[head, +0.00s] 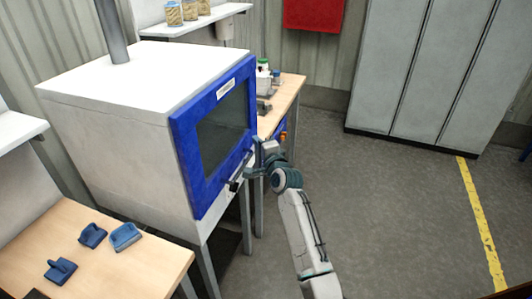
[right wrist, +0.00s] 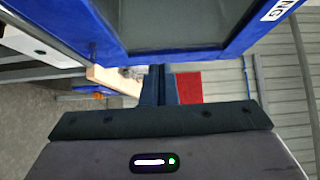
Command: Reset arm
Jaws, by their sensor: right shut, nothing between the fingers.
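My right arm reaches up from the bottom of the head view. Its gripper (head: 248,173) is beside the lower right part of the blue-framed door (head: 184,150) of a white cabinet (head: 110,125). In the right wrist view the two dark fingers (right wrist: 158,85) are together with nothing between them, and the blue door frame (right wrist: 185,55) lies just beyond their tips. I cannot tell whether they touch it. A dark handle (head: 233,186) shows at the door's lower edge. The door looks shut. My left gripper is not in view.
Several blue parts (head: 125,237) lie on the wooden table (head: 150,268) at lower left. A second bench (head: 288,92) with small items stands behind the cabinet. Grey lockers (head: 415,70) stand at the back right. The floor (head: 385,220) on the right is clear.

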